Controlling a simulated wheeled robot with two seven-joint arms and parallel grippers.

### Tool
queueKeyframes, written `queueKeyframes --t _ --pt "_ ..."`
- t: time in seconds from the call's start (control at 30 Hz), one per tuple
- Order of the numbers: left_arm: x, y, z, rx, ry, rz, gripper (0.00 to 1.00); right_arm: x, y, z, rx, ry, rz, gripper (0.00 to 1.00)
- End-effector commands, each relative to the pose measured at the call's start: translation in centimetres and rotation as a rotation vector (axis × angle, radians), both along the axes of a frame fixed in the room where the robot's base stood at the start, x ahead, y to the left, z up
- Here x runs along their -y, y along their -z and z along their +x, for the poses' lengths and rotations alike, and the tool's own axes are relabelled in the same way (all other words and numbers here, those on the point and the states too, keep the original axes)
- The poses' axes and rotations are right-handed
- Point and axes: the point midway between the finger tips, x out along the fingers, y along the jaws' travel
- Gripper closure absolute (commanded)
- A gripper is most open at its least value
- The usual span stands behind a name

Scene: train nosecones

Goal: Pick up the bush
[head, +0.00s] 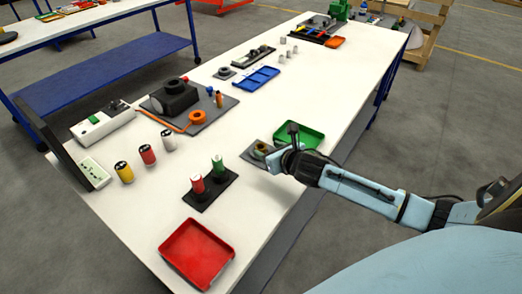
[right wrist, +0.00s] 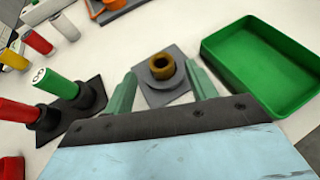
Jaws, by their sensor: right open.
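The bush is a short brass-coloured ring (right wrist: 162,66) standing on a grey square base (right wrist: 168,94) in the right wrist view. In the head view the bush (head: 261,149) shows small at the table's right side, partly beside my gripper. My right gripper (head: 277,161) is over the table's right edge, close to the bush. In the right wrist view its two green fingers (right wrist: 161,70) are apart, one on each side of the bush in the picture, with nothing held. Whether they are level with the bush is unclear. My left gripper does not show.
A green tray (head: 307,140) stands right beside the base, close to the gripper. A black holder (head: 212,194) with red and green cylinders is to the left. A red tray (head: 165,252) lies at the near end. Yellow, red and white cylinders (head: 147,155) stand further left.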

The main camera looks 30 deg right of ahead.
Motion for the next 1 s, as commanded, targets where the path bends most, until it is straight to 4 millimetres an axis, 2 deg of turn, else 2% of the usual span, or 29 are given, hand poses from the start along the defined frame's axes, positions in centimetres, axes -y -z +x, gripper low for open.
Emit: queueKeyframes --t 0.27,0.6,1.0 --pt "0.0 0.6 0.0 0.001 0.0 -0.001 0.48 0.1 1.8 3.2 0.001 0.003 0.003 0.43" --pt "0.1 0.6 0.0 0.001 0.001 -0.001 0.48 0.1 1.9 3.7 0.001 0.0 0.0 0.43" --pt "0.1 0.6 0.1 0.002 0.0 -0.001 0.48 0.1 2.0 3.6 0.001 0.0 0.0 0.95"
